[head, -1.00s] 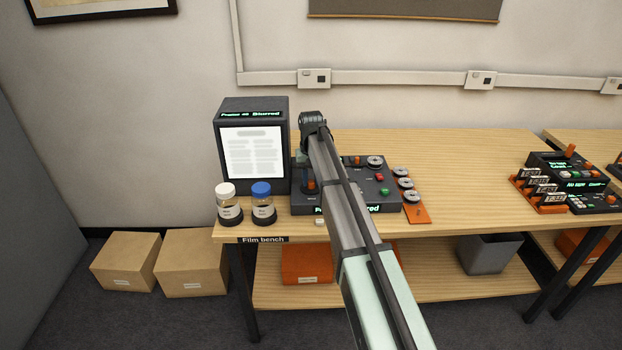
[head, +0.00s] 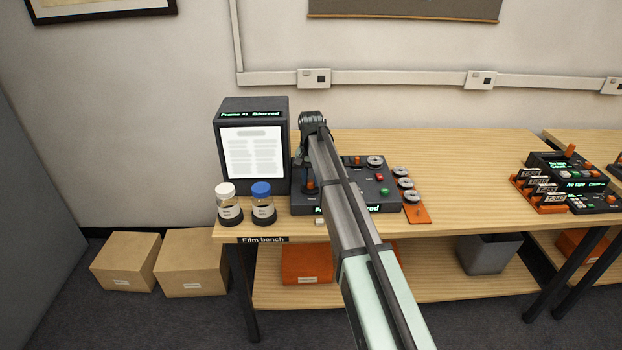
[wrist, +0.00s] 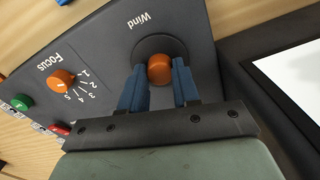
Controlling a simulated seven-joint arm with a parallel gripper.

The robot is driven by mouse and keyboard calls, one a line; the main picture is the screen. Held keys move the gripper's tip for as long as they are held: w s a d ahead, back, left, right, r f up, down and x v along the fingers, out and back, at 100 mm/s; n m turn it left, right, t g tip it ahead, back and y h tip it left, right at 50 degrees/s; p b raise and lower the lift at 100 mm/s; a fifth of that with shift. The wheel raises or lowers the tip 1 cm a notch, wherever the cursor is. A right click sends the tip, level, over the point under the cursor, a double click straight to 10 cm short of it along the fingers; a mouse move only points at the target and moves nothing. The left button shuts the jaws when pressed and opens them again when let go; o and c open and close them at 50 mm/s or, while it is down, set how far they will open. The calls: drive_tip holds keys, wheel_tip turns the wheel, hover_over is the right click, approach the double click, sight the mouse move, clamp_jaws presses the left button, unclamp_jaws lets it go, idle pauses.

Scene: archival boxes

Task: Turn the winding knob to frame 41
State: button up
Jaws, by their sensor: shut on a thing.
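The orange winding knob (wrist: 160,68), labelled "Wind", stands on a round dark base on the dark control panel (wrist: 205,38). My gripper (wrist: 158,80) has its two blue fingers on either side of the knob, shut on it. In the head view the knob (head: 310,186) shows at the panel's left end, below my arm. The reader screen (head: 252,152) behind it shows a blurred page. Its green header (head: 250,114) appears to read "Frame 41 Blurred". My arm covers part of the panel and its front display.
An orange focus knob (wrist: 61,80) with a numbered scale and a green button (wrist: 23,102) are on the same panel. Two capped bottles (head: 229,203) stand at the front left. Film reels (head: 405,184) lie on an orange tray at right.

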sight(311, 181)
drive_tip(key=o, duration=1)
drive_tip(key=shift+o, duration=0.2)
wheel_tip(311, 181, up, 14)
drive_tip(key=shift+f, duration=0.1)
